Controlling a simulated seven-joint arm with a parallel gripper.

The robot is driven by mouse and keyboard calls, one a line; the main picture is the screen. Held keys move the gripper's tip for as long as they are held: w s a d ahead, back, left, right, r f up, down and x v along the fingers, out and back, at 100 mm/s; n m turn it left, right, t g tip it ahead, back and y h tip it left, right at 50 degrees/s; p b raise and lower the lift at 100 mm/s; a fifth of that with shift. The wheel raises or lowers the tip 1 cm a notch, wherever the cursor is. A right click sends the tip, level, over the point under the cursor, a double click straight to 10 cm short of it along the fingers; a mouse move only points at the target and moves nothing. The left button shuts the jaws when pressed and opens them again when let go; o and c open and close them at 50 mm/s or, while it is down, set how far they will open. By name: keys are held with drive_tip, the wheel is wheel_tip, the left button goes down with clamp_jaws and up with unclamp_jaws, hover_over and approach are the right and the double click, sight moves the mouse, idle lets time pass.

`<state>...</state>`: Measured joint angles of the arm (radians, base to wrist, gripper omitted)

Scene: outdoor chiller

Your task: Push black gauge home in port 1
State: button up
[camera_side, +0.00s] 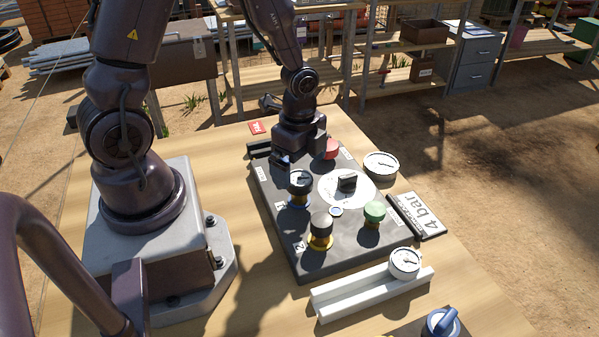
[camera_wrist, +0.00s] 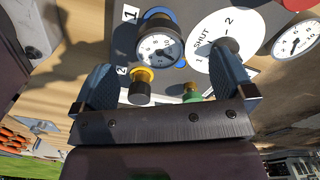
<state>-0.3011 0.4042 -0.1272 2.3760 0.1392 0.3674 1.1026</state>
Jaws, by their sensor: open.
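The black gauge (camera_side: 300,182) with a white dial face sits at the port marked 1, over a blue ring (camera_side: 299,202). In the wrist view the gauge (camera_wrist: 160,48) faces the camera, with parts of the blue ring showing around its rim. I cannot tell how deep it sits. My gripper (camera_side: 281,160) is above the panel's far left part, just behind the gauge in the side view. In the wrist view its fingers (camera_wrist: 163,65) are wide apart and empty, with the gauge beyond and between them.
A white-faced gauge (camera_side: 381,165) lies beyond; another (camera_side: 404,262) rests on a white rail (camera_side: 345,297).

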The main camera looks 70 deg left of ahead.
sight(299, 179)
drive_tip(key=shift+r, duration=1.6)
wheel_tip(299, 179, up, 13)
drive_tip(key=s+d+r+n+t, duration=0.5)
drive_tip(key=s+r+n, duration=0.2)
drive_tip(key=n, duration=0.5)
drive_tip(key=shift+s+r+t, duration=0.2)
drive_tip(key=shift+r+t, duration=0.05)
drive_tip(key=shift+t, duration=0.05)
drive_tip(key=shift+c, duration=0.5)
